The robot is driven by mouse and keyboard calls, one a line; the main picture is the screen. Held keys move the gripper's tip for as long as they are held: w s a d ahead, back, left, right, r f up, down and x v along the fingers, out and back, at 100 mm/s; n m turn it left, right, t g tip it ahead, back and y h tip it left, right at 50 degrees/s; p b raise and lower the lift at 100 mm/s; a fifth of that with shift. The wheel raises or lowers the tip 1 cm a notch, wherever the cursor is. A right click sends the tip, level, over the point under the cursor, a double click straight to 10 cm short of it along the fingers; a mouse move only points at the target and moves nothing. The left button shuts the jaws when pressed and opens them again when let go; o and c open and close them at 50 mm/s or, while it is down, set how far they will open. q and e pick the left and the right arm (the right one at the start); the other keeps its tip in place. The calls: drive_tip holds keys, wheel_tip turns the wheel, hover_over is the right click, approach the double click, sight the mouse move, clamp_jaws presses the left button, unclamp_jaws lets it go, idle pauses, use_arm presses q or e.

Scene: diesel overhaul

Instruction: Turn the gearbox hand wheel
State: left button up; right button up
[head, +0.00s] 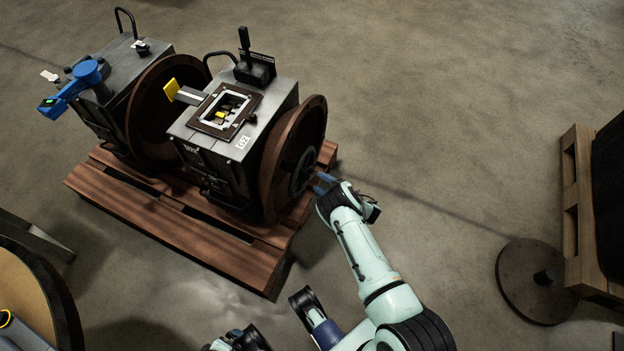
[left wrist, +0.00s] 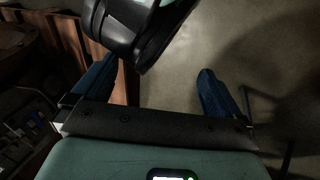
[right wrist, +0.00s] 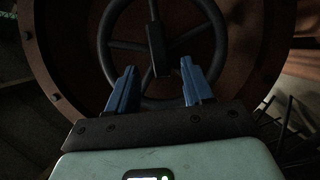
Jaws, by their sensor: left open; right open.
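The gearbox (head: 240,135) is a grey box with a large brown round flange (head: 312,125) on its right side. The dark hand wheel (head: 302,172) sits at the middle of that flange. In the right wrist view the spoked hand wheel (right wrist: 222,42) faces me, with a dark bar across its middle. My right gripper (head: 324,183) is open right in front of the wheel. Its blue fingers (right wrist: 158,68) straddle the lower part of the wheel; I cannot tell whether they touch it. My left gripper (left wrist: 158,70) is open and empty, low and away from the wheel.
The gearbox stands on a reddish wooden pallet (head: 180,222) beside a second grey unit (head: 120,75) with a blue tool (head: 70,88). A dark round disc (head: 525,285) lies on the floor at right by another pallet (head: 572,225). Floor between is clear.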

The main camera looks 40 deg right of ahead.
sight(312, 177)
use_arm(q)
drive_tip(key=shift+w+a+f+t+b, duration=0.2)
drive_tip(key=shift+w+a+f+b, duration=0.15)
drive_tip(key=shift+w, duration=0.3)
drive_tip(key=shift+w+a+f+t+b, duration=0.2)
drive_tip(key=shift+w+a+f+b, duration=0.1)
drive_tip(key=shift+w+f, duration=0.25)
use_arm(e)
drive_tip(key=shift+x, duration=2.25)
use_arm(q)
drive_tip(key=shift+r, duration=0.1)
use_arm(e)
drive_tip(key=shift+c, duration=0.3)
clamp_jaws()
